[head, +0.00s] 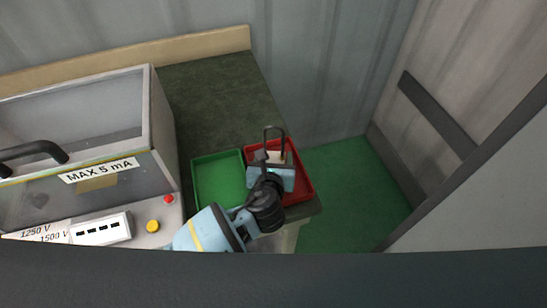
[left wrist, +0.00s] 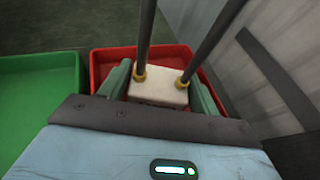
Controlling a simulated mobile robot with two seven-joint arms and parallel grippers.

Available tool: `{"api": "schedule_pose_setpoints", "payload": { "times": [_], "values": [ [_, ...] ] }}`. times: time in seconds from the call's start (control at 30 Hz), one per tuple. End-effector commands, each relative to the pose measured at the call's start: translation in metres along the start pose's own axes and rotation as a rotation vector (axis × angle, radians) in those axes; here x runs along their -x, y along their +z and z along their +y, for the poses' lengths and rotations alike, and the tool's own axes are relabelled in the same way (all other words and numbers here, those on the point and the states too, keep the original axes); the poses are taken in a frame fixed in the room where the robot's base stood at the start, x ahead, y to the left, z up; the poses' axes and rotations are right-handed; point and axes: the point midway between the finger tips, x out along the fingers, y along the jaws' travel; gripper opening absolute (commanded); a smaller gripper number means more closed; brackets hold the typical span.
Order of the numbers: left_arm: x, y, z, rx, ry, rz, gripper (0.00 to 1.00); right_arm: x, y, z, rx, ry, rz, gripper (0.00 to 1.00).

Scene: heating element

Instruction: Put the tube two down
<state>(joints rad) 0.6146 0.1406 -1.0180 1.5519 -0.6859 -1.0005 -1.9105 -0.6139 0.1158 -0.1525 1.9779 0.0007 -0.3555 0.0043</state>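The tube is a dark U-shaped rod (head: 274,133) on a pale block; in the left wrist view its two legs rise from brass-coloured collars on the pale block (left wrist: 160,88). My left gripper (head: 272,163) is over the red tray (head: 301,180). Its two green-grey fingers (left wrist: 161,95) sit on either side of the block and appear to grip it. The tube stands roughly upright. The red tray (left wrist: 103,62) lies behind and around the block in the left wrist view; whether the block touches the tray floor is hidden. My right gripper is not in view.
An empty green tray (head: 218,181) stands just left of the red one on the dark green tabletop (head: 215,100). A clear-lidded test box (head: 85,110) with a black handle stands further left. The red tray is near the table's right edge, with green floor (head: 350,190) beyond.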

Motion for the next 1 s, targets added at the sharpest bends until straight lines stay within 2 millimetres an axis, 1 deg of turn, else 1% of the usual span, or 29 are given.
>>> {"api": "schedule_pose_setpoints", "payload": {
  "times": [0.03,0.1,0.4,0.47,0.57,0.8,1.0],
  "values": [
    [0.0,-0.019,0.001,0.002,0.001,0.033,0.69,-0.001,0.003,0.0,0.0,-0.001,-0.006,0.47],
    [0.0,-0.02,0.001,0.002,0.0,0.035,0.78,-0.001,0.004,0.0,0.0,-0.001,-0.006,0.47],
    [0.001,-0.021,0.001,0.003,0.0,0.037,0.78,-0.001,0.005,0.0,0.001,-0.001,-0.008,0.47],
    [0.002,-0.018,0.001,0.003,0.0,0.037,0.78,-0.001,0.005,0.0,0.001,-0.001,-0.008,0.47],
    [0.005,-0.009,0.0,0.003,-0.001,0.036,0.78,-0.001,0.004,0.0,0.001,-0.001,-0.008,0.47],
    [0.054,-0.003,0.001,0.0,0.001,0.028,0.78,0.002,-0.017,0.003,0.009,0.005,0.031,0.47],
    [0.093,0.002,0.001,0.002,0.0,0.022,0.78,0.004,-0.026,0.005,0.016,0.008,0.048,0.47]
  ]
}}
